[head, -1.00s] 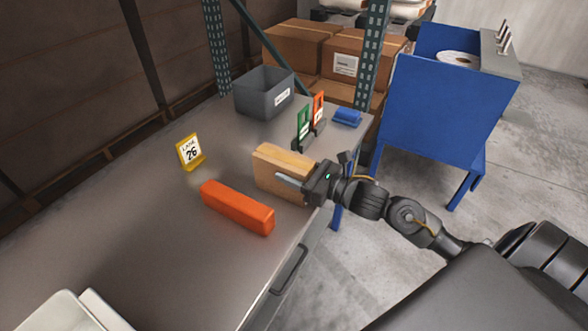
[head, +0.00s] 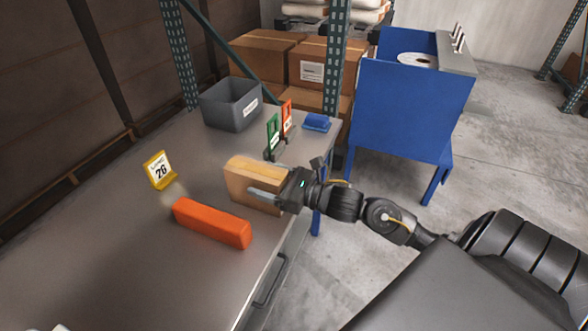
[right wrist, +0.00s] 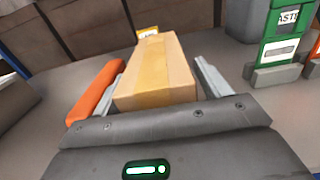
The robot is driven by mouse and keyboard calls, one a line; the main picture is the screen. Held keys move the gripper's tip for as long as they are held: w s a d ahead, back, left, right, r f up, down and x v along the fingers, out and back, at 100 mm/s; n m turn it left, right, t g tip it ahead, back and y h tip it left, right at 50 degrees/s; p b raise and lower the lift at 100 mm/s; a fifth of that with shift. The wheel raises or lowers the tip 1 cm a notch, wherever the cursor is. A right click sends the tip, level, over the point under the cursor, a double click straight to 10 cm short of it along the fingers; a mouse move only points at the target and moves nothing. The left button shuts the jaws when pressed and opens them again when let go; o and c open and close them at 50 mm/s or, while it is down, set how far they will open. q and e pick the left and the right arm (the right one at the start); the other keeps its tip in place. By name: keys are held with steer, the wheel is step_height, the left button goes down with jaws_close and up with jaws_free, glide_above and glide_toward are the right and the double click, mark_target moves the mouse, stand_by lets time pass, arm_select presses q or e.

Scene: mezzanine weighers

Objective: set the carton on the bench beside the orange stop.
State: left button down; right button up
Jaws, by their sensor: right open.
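The tan carton (head: 256,183) stands on the grey bench (head: 110,245), just behind the orange stop (head: 212,222) in the head view, with a narrow gap at most. My right gripper (head: 268,197) is at the carton's near right end, its fingers open on either side of it. In the right wrist view the carton (right wrist: 158,72) lies between the two spread fingers (right wrist: 165,88), with a gap at the right finger. The orange stop (right wrist: 97,90) is just left of the left finger there.
A yellow sign marked 26 (head: 159,170) stands behind the stop. A grey bin (head: 230,104), green and orange holders (head: 273,135) and a blue item (head: 317,122) are at the bench's far end. A blue cart (head: 413,107) stands beyond. The bench's left middle is clear.

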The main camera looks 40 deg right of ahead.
arm_select(q)
steer(key=w+d+r+b, duration=0.1)
steer(key=w+d+r, duration=0.1)
steer(key=w, duration=0.4)
steer(key=shift+d+r+t+b, duration=0.3)
steer(key=shift+d+b, duration=0.1)
steer(key=shift+d, duration=0.1)
arm_select(e)
steer(key=v, duration=1.1)
steer(key=shift+s+d, duration=0.2)
steer(key=shift+s, duration=0.05)
arm_select(q)
steer(key=shift+w, duration=0.2)
